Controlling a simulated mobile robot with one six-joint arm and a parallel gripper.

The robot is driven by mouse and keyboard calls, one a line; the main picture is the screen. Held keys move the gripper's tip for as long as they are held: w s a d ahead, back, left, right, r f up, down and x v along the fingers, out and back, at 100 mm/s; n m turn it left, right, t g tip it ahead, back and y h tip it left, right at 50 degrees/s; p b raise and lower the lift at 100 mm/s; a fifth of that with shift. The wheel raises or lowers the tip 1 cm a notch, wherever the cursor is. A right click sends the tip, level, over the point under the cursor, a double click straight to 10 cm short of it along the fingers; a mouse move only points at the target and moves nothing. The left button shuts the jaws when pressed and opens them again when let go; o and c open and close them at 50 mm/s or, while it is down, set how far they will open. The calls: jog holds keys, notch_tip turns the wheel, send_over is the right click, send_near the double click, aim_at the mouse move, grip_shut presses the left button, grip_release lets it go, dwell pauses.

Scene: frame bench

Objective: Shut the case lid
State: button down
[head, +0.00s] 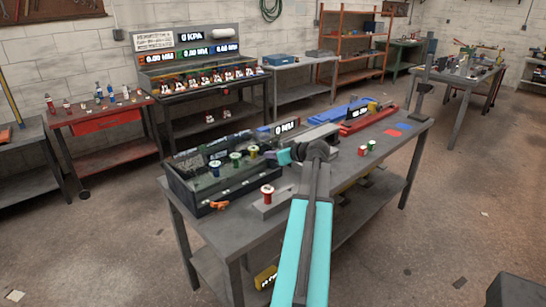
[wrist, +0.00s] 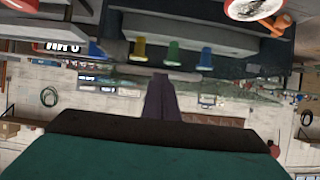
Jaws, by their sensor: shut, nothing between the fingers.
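A dark case (head: 222,198) stands at the left end of the grey bench. Its lid (head: 207,150) looks raised at the back, with a dark frame and a see-through panel. Several coloured spools show at the case, and a green one (head: 236,159) is among them. In the wrist view my gripper (wrist: 162,82) is shut and empty, pointing toward a row of spools. I cannot tell whether it touches the lid.
A red tray (head: 368,120) and a blue item (head: 346,110) lie farther back.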

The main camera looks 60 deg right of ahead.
notch_tip(320, 180, down, 9)
jog(key=b, duration=0.8)
jog(key=shift+s+b, duration=0.25)
jog(key=shift+b, duration=0.1)
jog(key=shift+a+r, duration=0.15)
jog(key=shift+r, duration=0.05)
